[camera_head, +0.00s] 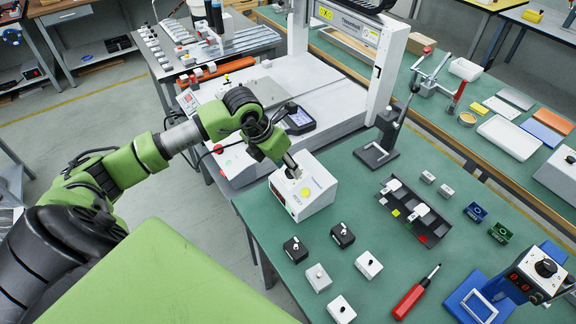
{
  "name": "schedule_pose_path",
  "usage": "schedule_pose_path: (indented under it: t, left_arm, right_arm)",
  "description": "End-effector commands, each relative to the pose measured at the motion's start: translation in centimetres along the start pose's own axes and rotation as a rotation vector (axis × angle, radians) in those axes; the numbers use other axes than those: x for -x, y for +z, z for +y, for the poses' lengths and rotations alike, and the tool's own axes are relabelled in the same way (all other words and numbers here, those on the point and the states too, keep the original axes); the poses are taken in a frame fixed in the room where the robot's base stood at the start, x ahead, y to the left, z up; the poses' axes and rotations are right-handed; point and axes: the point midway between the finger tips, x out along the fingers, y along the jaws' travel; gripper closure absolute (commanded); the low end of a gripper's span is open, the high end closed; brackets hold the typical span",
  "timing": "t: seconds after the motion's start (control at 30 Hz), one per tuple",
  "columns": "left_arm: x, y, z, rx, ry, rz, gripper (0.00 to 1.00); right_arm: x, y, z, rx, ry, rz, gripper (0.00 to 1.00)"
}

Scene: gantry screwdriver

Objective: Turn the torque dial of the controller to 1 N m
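A white box-shaped controller (318,190) stands on the near green bench, close to its left edge. A dark red display shows on its left-facing side, and a yellow round mark shows on its front. My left gripper (291,171) points down at the top rear-left of this box, at or just above it. Its fingers look close together and small; I cannot tell whether they grip anything, and no dial is clearly visible under them. Another unit, blue and white with a black dial (546,268), stands at the far right edge of the bench. My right gripper is not in view.
Several small black and white switch boxes (342,235) and a red screwdriver (411,299) lie in front of the controller. A dark tray (432,236) and a black stand (377,154) are to its right. A white gantry (380,75) rises behind.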

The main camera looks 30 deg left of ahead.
Motion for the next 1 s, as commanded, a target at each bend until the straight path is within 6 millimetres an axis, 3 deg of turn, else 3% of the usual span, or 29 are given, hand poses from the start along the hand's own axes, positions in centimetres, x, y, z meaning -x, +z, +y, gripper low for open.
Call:
schedule_pose_path:
  t: [0.2, 0.47, 0.6, 1.0]
  left_arm:
    - [-1.5, 0.0, 0.0, -0.001, 0.0, 0.0, 0.63]
    - [-1.5, 0.0, 0.0, -0.001, 0.001, 0.0, 0.63]
    - [-1.5, 0.0, 0.0, -0.001, 0.001, 0.0, 0.99]
    - [-1.6, 0.0, 0.0, 0.037, 0.0, 0.0, 1.0]
  right_arm:
    - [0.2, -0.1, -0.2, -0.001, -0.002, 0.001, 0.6]
    - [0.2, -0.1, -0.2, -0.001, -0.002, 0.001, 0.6]
    - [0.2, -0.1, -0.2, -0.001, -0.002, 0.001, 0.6]
    - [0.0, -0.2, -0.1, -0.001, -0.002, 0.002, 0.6]
